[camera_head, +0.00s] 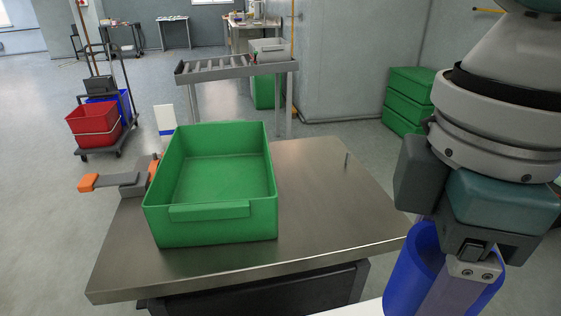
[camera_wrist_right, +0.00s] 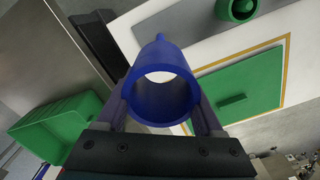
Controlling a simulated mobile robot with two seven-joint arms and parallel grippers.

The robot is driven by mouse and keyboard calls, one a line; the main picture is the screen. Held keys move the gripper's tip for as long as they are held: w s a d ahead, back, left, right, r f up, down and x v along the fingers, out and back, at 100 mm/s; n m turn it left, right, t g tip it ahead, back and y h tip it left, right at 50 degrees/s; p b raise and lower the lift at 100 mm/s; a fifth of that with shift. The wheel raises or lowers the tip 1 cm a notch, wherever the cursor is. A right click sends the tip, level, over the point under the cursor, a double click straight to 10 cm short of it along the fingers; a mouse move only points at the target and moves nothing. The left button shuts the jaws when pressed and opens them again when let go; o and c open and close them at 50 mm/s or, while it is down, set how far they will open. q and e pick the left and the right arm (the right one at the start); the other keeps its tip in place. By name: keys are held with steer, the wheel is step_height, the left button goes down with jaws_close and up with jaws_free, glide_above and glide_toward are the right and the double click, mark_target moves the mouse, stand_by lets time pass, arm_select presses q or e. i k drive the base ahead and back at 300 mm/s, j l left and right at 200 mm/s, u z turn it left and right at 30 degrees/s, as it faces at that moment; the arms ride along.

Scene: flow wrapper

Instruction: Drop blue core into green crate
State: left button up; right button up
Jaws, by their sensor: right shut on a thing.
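The blue core (camera_head: 413,268) is a hollow blue cylinder at the lower right of the head view. My right gripper (camera_head: 468,283) is shut on it; a finger covers part of it. In the wrist view the core (camera_wrist_right: 163,105) sits between the two fingers of my right gripper (camera_wrist_right: 165,110), with its open end facing the camera. The green crate (camera_head: 210,212) stands on a steel table to the left of the gripper and looks empty. Its edge also shows at the left of the wrist view (camera_wrist_right: 62,125). My left gripper is not in view.
The wrist view shows a white surface with a green panel (camera_wrist_right: 240,88) and a green round part (camera_wrist_right: 238,8).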

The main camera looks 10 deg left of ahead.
mark_target(230, 191)
steer(key=i+j+z, duration=0.1)
steer(key=i+j, duration=0.3)
steer(key=j, duration=0.2)
steer(key=i+j+z, duration=0.25)
steer(key=j, duration=0.4)
steer(key=i+j+z, duration=0.1)
steer(key=i+j, duration=0.35)
steer(key=j, duration=0.25)
steer(key=i+j+z, duration=0.15)
steer(key=j, duration=0.25)
